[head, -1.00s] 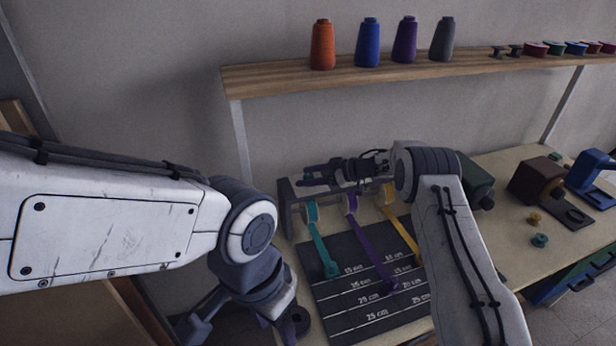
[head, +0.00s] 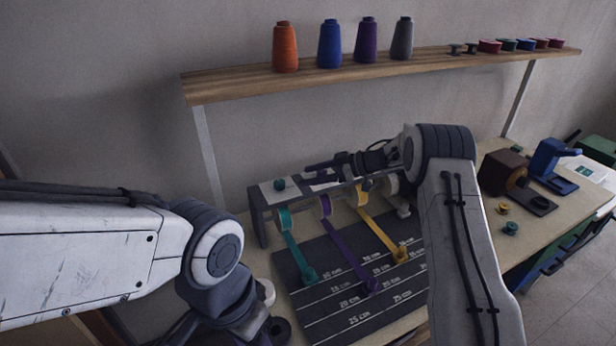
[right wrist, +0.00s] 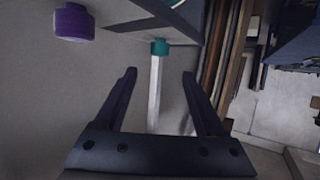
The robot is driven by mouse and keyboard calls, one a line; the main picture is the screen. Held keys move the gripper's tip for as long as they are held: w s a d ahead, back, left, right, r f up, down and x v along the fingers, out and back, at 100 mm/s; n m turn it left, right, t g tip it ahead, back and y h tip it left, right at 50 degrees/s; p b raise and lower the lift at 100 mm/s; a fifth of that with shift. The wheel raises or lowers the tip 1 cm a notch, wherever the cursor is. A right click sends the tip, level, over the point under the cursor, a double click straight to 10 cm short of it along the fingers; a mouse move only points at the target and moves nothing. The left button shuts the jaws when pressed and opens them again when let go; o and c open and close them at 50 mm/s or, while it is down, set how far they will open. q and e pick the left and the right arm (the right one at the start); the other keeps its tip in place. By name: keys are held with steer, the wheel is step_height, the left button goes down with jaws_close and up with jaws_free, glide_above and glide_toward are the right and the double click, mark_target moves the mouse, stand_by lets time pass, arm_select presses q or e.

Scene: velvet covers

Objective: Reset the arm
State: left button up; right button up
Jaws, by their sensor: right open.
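My right gripper (head: 322,166) points left above the dark ribbon rack (head: 262,220). In the right wrist view its two fingers (right wrist: 160,75) are apart with nothing held. A purple spool (right wrist: 73,22) is at that view's upper left. Teal (head: 290,240), purple (head: 345,245) and yellow (head: 380,232) ribbons run from the rack onto a marked mat (head: 330,318). My left arm enters from the left; its fingers are not visible.
A wooden shelf (head: 240,90) with cone spools, including an orange one (head: 285,47), runs above the right gripper. Its white left leg (head: 206,155) stands near the rack. Brown (head: 503,172) and blue (head: 550,160) devices stand on the table's right, beside small yellow and teal spools.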

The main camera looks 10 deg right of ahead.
steer(key=a+r+m+t+h, duration=0.6)
steer(key=a+r, duration=0.3)
steer(key=r, duration=0.4)
steer(key=s+d+f+g+h, duration=0.1)
steer(key=s+f+g+h, duration=0.1)
steer(key=s, duration=1.3)
steer(key=s+d+f+g+h, duration=0.1)
steer(key=s+g, duration=0.4)
steer(key=s, duration=1.1)
steer(key=s+d+f+m+g+h, duration=0.1)
steer(key=s+f, duration=0.4)
steer(key=s, duration=1)
steer(key=shift+s+d+g+h, duration=0.15)
steer(key=shift+d+g+h, duration=0.45)
steer(key=shift+g+h, duration=0.45)
